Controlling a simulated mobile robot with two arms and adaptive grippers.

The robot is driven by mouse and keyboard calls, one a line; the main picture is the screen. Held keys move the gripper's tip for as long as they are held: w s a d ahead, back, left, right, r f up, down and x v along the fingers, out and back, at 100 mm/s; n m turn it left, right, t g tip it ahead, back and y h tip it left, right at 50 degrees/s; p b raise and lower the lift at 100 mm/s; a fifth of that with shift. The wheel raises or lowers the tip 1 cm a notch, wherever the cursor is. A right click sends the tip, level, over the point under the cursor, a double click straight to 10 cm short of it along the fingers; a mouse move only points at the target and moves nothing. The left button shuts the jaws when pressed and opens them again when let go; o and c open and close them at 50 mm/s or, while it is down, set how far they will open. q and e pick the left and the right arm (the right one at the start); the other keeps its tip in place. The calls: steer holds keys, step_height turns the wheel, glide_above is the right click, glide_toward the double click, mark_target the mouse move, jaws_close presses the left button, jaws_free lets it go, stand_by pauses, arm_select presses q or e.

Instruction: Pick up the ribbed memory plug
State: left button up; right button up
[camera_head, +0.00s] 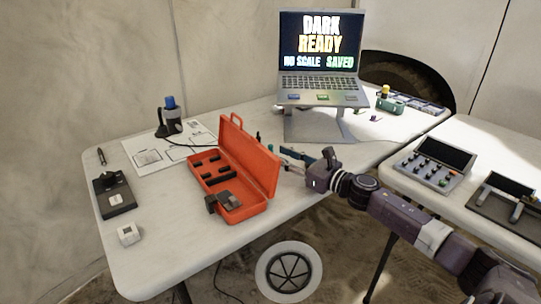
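I cannot pick out the ribbed memory plug for certain at this size. Small dark and teal pieces (258,138) stand on the table just behind the raised lid of the orange case, partly hidden by it. My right gripper (284,157) reaches in from the right, just right of the lid and in front of the laptop stand. Its two fingers point left and look apart, with nothing clear between them. My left gripper is not in view.
The open orange case (262,207) has dark slots and blocks inside. A laptop (318,60) stands on a raised stand. Control panels (436,163) sit on the right table.

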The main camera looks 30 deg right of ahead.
mark_target(272, 151)
steer(key=shift+x, duration=2.2)
steer(key=shift+r, duration=0.1)
jaws_close()
